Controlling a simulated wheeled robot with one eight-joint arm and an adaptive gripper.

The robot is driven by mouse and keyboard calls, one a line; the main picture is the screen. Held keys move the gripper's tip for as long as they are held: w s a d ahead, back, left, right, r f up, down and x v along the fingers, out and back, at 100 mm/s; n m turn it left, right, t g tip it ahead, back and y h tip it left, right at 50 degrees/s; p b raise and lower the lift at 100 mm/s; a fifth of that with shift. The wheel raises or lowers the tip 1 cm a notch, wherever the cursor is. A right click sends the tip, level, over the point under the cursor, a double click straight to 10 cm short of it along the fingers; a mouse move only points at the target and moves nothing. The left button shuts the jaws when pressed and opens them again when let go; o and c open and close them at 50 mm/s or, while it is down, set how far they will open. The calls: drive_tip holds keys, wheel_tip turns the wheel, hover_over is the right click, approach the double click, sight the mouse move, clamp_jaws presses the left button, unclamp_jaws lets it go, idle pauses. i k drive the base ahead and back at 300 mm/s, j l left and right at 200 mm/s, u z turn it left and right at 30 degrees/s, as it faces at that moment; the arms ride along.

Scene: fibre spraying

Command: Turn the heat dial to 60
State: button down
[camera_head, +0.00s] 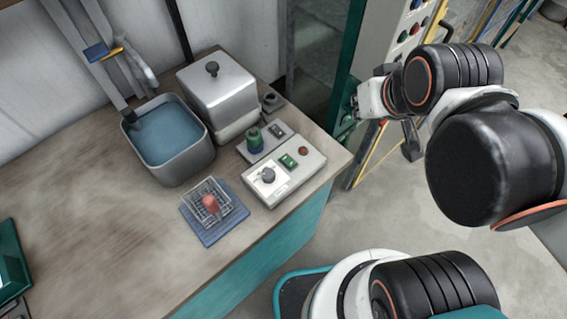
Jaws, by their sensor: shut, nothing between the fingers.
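A dark round dial (268,175) sits on a white face on the low control box (290,183), near the worktop's right edge. Its numbers are too small to read, and I cannot tell whether it is the heat dial. My gripper (356,108) is shut and empty, to the right of the worktop, close to the lower part of a tall button panel (384,58). My wrist partly covers the gripper and that panel. I cannot tell whether the gripper touches the panel, and any dial there is hidden.
A water basin (172,137), a lidded metal box (216,90), a green-topped knob unit (254,140) and a wire basket with a red handle (209,206) stand on the worktop (85,190). The teal cabinet frame (349,45) is close to my gripper. Floor (385,215) is free at right.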

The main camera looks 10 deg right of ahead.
sight(268, 175)
drive_tip(key=k+j, duration=0.2)
drive_tip(key=j, duration=0.15)
drive_tip(key=k+j, duration=0.15)
drive_tip(key=j, duration=0.2)
drive_tip(key=k+j, duration=0.2)
drive_tip(key=i+j+z, duration=0.05)
drive_tip(key=j, duration=0.1)
